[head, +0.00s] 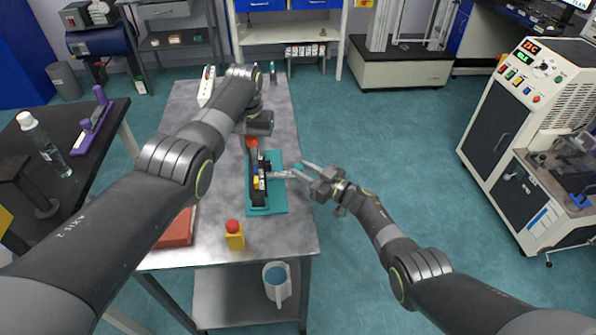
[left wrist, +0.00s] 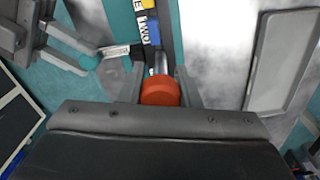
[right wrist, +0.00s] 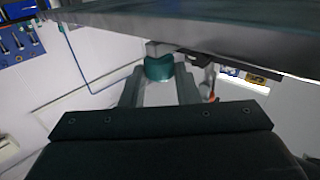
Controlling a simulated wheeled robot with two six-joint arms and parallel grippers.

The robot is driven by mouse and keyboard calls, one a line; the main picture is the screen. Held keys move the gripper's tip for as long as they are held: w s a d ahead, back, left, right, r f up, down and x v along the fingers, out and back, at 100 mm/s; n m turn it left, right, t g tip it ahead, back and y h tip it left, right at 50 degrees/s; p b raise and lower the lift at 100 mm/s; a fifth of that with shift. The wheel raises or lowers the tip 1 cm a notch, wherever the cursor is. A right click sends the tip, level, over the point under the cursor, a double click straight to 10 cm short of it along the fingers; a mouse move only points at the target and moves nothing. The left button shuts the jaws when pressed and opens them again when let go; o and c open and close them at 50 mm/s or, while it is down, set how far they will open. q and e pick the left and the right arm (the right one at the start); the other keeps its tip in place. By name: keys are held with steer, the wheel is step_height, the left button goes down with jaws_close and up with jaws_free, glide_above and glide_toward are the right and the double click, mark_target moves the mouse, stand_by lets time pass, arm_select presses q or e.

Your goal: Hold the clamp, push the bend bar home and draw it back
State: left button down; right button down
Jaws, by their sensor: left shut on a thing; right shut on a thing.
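A black fixture (head: 258,190) with blue and yellow parts sits on a teal mat (head: 270,207) on the grey bench. My left gripper (head: 254,137) is shut on a red-orange knob (left wrist: 160,92) at the fixture's far end; a metal rod joins it to the fixture. My right gripper (head: 307,172) is shut on a teal knob (right wrist: 159,68) at the fixture's right side. A pale arm (head: 277,174) runs from the fixture toward that knob. I cannot tell which knob belongs to the clamp and which to the bend bar.
A yellow block with a red button (head: 235,236) stands at the bench's near side. A brick-red slab (head: 178,230) lies at its left, under my left arm. A white power strip (head: 207,86) lies at the back left. The front right bench top is clear.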

arm_select(q)
steer(key=shift+a, duration=0.1)
arm_select(e)
steer(key=shift+d+f, duration=0.1)
steer(key=shift+d, duration=0.05)
steer(key=c, duration=1.4)
jaws_free()
steer(key=shift+d, duration=0.1)
arm_select(q)
steer(key=shift+d, duration=0.25)
arm_select(e)
steer(key=o, duration=0.3)
steer(key=shift+s+d, duration=0.1)
arm_select(q)
steer(key=shift+a, duration=0.1)
arm_select(e)
steer(key=v, duration=1.2)
arm_select(q)
steer(key=c, duration=1)
jaws_free()
steer(key=shift+r, duration=0.1)
